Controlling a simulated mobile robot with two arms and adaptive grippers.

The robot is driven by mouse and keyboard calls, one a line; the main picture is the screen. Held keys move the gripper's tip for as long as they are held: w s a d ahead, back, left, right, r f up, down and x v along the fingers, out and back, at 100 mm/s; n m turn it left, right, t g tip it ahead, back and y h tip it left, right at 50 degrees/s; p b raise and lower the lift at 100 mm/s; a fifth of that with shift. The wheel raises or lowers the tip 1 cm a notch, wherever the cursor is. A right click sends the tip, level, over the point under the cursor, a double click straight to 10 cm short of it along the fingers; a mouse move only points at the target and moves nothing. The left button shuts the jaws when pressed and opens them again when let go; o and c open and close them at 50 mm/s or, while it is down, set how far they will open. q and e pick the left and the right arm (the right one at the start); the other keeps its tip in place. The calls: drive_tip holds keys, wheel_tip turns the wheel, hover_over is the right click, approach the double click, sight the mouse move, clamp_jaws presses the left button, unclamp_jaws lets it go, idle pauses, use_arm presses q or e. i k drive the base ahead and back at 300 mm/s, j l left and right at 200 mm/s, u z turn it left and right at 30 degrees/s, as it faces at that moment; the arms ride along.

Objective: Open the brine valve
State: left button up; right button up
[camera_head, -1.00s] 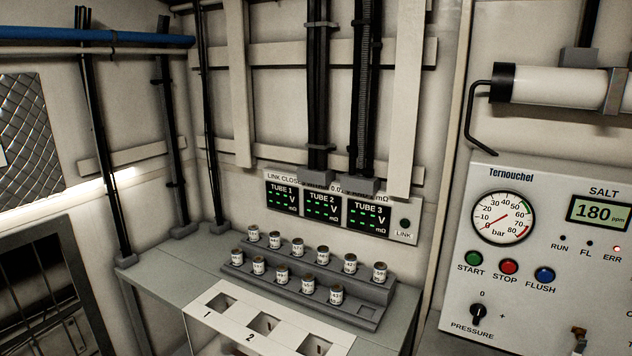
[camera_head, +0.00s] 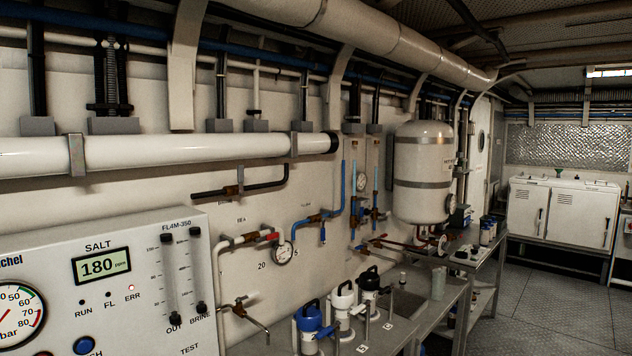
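A white Ternouchel control panel (camera_head: 150,325) fills the lower left of the head view. Two flow tubes stand on its right side, and a black knob (camera_head: 202,307) sits at the foot of the right tube by the label BRINE. A similar black knob (camera_head: 174,319) is at the foot of the left tube, by the label OUT. On the wall to the right, a pipe valve with a red handle (camera_head: 271,237) and one with a blue handle (camera_head: 323,236) show. I cannot tell their labels. Neither of my grippers is in view.
A brass tap (camera_head: 240,308) juts out right of the panel. A grey bench (camera_head: 402,328) carries canisters with blue (camera_head: 308,316), white and black tops. A white tank (camera_head: 423,175) hangs above. Open floor (camera_head: 535,300) lies at the right, before white cabinets (camera_head: 560,212).

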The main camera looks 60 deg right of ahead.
sight(240, 192)
drive_tip(key=z, duration=1.5)
drive_tip(key=i+z, duration=0.25)
drive_tip(key=l+z, duration=0.1)
drive_tip(key=z, duration=0.2)
drive_tip(key=i, duration=0.05)
